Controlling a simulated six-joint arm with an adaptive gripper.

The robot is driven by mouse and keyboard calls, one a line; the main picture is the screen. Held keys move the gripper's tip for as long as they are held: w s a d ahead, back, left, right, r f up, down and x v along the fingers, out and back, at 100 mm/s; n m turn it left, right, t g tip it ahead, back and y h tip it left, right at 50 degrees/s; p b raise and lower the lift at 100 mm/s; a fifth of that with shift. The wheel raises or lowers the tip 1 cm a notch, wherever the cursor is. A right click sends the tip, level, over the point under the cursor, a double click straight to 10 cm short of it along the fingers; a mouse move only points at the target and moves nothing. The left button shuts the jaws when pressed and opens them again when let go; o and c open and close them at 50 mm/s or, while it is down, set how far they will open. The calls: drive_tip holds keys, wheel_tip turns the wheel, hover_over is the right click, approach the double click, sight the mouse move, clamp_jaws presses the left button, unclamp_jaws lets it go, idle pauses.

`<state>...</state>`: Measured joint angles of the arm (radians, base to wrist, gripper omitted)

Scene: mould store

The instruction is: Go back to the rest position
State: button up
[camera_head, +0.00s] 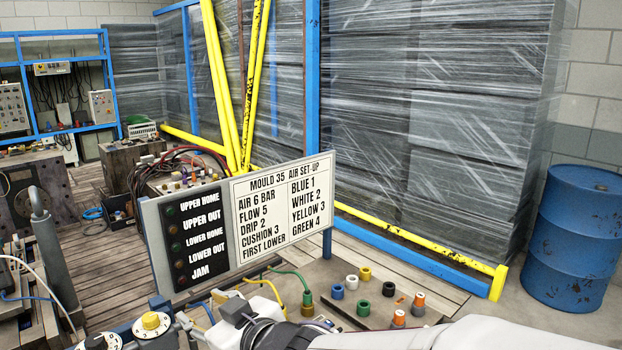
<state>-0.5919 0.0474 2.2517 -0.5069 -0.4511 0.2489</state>
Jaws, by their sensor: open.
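My white arm (470,334) reaches in from the bottom right along the lower edge of the picture. Its dark wrist end lies at the bottom centre-left, and my gripper (203,316) is partly seen there, open, in front of the sign board. I see nothing held in it. The fingertips are hard to make out against the fittings, and the lower part is cut off by the picture's edge. A yellow dial (151,322) shows just left of it.
A sign board (240,217) with set-up text and indicator lamps stands close behind my gripper. Several coloured fittings (363,308) stand on the bench to its right, with green and yellow hoses nearby. A blue drum (571,238), yellow rails (420,247) and wrapped stacks (430,100) are behind.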

drive_tip(key=s+d+m+h, duration=0.3)
drive_tip(key=d+m+h, duration=0.4)
drive_tip(key=d, duration=1.8)
drive_tip(key=s+d+f+m+g+h, duration=0.1)
drive_tip(key=s+d+f+m+g, duration=0.1)
drive_tip(key=s+d, duration=0.4)
drive_tip(key=s+d+f+m+g+h, duration=0.2)
drive_tip(key=s+d, duration=0.4)
drive_tip(key=s, duration=0.7)
drive_tip(key=shift+s+f+h, duration=0.3)
drive_tip(key=shift+s+f, duration=0.05)
drive_tip(key=shift+f, duration=0.4)
